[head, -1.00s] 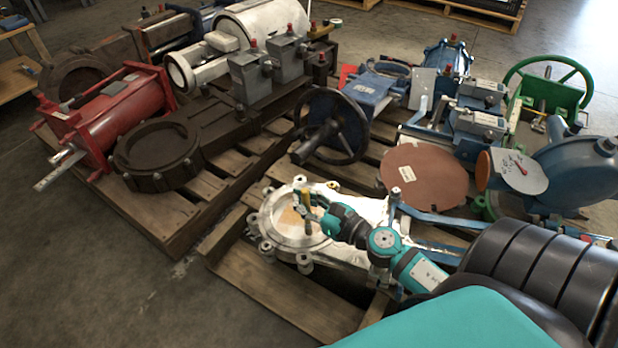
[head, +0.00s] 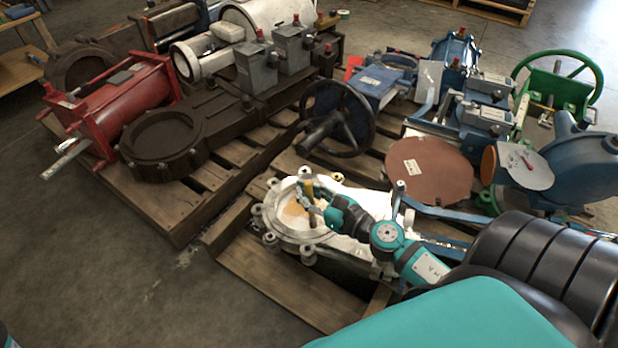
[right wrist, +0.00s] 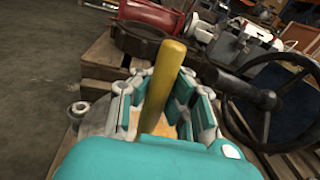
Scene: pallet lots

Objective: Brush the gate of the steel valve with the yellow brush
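The steel valve (head: 272,236) lies flat on a wooden pallet, its pale round body ringed with bolt lugs. A tan patch (head: 293,211) shows on its round gate face. My right gripper (head: 313,197) is over the valve and shut on the yellow brush (head: 308,187). In the right wrist view the brush's yellow handle (right wrist: 163,85) stands between the fingers of the gripper (right wrist: 165,105), slightly tilted. The bristles are hidden, and I cannot tell whether they touch the gate. My left gripper is not in view.
A black handwheel (head: 337,118) stands just behind the valve; it also shows in the right wrist view (right wrist: 268,100). A brown disc (head: 429,171) lies to the right. A dark round-ended valve (head: 165,145) and a red cylinder (head: 110,105) lie left. Bare floor is at the front left.

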